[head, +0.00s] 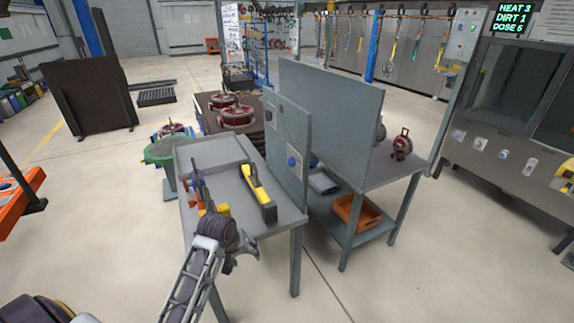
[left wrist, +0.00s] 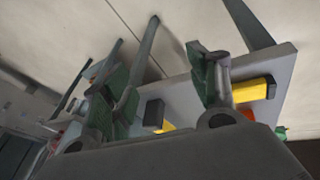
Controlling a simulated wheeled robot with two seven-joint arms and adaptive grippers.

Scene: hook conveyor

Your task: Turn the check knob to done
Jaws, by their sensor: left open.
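A blue knob (head: 291,161) sits on a pale label on the upright grey panel (head: 288,135) at the table's right side. Another small knob (head: 268,116) is further back on this panel. I cannot read the labels, so I cannot tell which is the check knob. My left gripper (head: 246,252) is open and empty at the table's front edge, apart from the panel, nearer to me and left of the blue knob. In the left wrist view its two fingers (left wrist: 168,88) stand wide apart, with the tabletop beyond. My right gripper is not in view.
The grey table (head: 225,175) holds a yellow and black tool (head: 259,190) and orange and blue tools (head: 200,190). A taller grey partition (head: 330,110) stands behind the panel. A machine with several knobs (head: 480,143) is at right. The floor in front is clear.

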